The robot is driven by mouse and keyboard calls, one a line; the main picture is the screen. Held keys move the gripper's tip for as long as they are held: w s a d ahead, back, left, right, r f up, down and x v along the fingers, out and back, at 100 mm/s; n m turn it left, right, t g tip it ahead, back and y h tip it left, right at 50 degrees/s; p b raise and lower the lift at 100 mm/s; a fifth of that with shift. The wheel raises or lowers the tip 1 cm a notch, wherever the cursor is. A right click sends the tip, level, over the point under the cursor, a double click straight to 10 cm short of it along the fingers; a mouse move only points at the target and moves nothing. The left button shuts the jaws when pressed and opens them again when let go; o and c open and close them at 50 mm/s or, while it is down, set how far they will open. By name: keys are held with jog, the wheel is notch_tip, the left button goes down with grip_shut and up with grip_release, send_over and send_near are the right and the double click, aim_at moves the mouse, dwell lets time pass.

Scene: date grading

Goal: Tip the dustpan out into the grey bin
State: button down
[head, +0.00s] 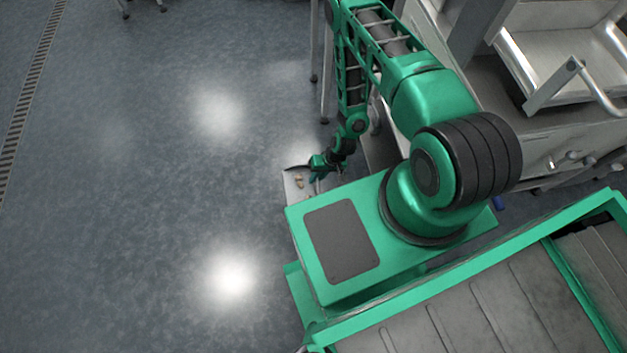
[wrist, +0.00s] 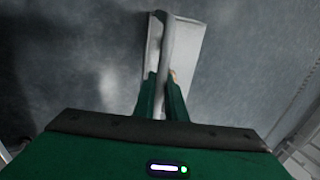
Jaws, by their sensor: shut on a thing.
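The dustpan (head: 291,186) is a pale grey pan low beside my base in the head view, partly hidden by my arm and base. A few small tan-brown bits (head: 299,182) lie in it. In the wrist view the dustpan (wrist: 190,55) lies beyond my fingers, and its grey handle (wrist: 166,45) runs back between them. My gripper (head: 317,167) is shut on the handle; it also shows in the wrist view (wrist: 161,80). A small brownish bit shows beside the right finger there. I cannot make out a grey bin in either view.
A steel machine with a tray (head: 555,55) stands at the upper right, close to my arm. Thin metal legs (head: 326,75) stand behind my gripper. A slotted floor drain (head: 30,95) runs along the far left. The floor (head: 140,200) to the left is clear.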

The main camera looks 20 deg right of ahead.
jog(key=shift+w+d+r+y, duration=0.1)
jog(key=shift+d+r+y, duration=0.1)
jog(key=shift+r, duration=0.5)
jog(key=shift+w+d+r+y, duration=0.1)
jog(key=shift+d+r, duration=0.05)
jog(key=shift+r, duration=0.55)
